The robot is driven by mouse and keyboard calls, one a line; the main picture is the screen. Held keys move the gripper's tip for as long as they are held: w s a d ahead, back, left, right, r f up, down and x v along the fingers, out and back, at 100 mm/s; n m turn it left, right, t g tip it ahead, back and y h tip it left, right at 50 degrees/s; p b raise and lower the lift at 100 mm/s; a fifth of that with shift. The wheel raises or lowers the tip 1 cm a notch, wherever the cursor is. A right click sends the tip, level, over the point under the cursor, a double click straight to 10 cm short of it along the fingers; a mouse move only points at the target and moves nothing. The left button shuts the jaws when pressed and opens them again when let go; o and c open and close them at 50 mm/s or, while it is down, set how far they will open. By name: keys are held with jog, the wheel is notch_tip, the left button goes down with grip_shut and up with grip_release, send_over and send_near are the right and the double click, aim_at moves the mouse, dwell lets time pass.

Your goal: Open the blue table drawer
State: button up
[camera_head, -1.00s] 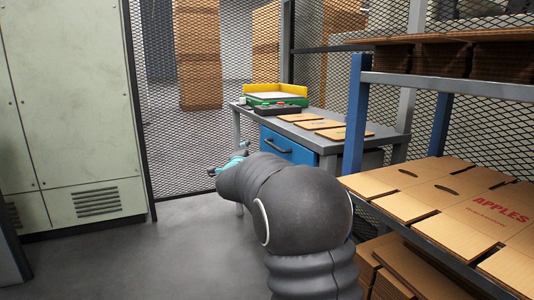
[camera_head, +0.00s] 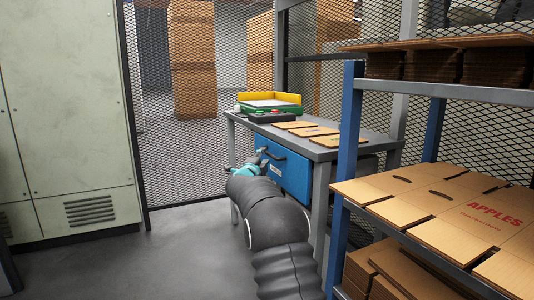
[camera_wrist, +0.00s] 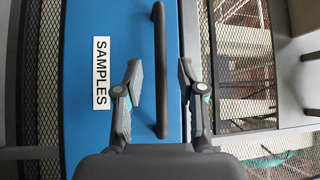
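The blue drawer (camera_head: 292,176) is under the grey table (camera_head: 352,150) and looks shut. In the wrist view its blue front (camera_wrist: 82,60) carries a white SAMPLES label (camera_wrist: 101,73). Its dark bar handle (camera_head: 270,153) shows upright in the wrist view (camera_wrist: 159,60). My gripper (camera_head: 247,163) is at the drawer front near the handle. In the wrist view my gripper (camera_wrist: 158,75) is open, with one finger on each side of the handle. I cannot tell whether a finger touches it.
A green and yellow tray device (camera_head: 270,103) and several flat cardboard pieces (camera_head: 310,130) lie on the table. A shelf with cardboard (camera_head: 420,205) stands close on the right. A pale cabinet (camera_head: 70,120) stands left, with clear grey floor (camera_head: 175,255) between.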

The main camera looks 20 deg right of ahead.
aim_at(267, 153)
jog(key=shift+p+x, duration=0.3)
jog(key=shift+x, duration=1.85)
grip_shut()
